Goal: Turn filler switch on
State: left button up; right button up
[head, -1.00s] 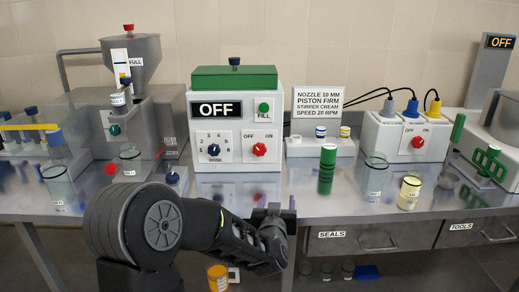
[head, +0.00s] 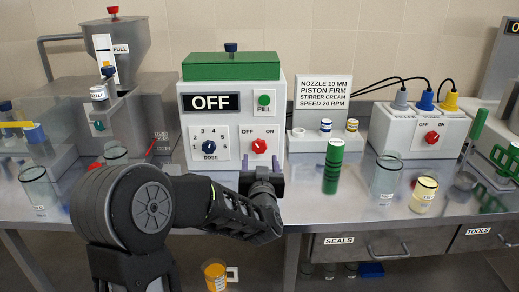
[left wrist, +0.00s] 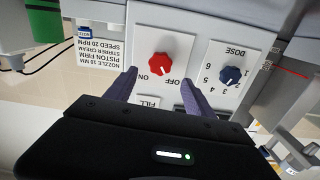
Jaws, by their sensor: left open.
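The filler (head: 230,172) is a white box with a green lid and a display reading OFF. Its red switch knob (head: 259,146) sits between the OFF and ON labels at the lower right of the front. The knob also shows in the left wrist view (left wrist: 166,65), where the panel appears upside down. A blue DOSE knob (head: 209,147) is left of the switch. My left gripper (head: 262,176) is open and empty, just below and in front of the red knob. In the left wrist view its two fingers (left wrist: 158,82) point toward the panel, apart from the knob. My right gripper is not seen.
A second white box (head: 418,132) with its own red OFF/ON knob stands to the right. A green cylinder (head: 333,168) and glass beakers (head: 386,178) stand on the bench nearby. A hopper machine (head: 115,65) is at the left. A sign (head: 323,88) stands right of the filler.

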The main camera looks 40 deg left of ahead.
aim_at(259, 147)
pick_arm(q)
jog(key=x, duration=0.7)
jog(key=shift+w+a+p, duration=0.15)
jog(key=shift+a+p, duration=0.05)
jog(key=shift+p, duration=0.15)
jog(key=shift+c, duration=0.5)
grip_shut()
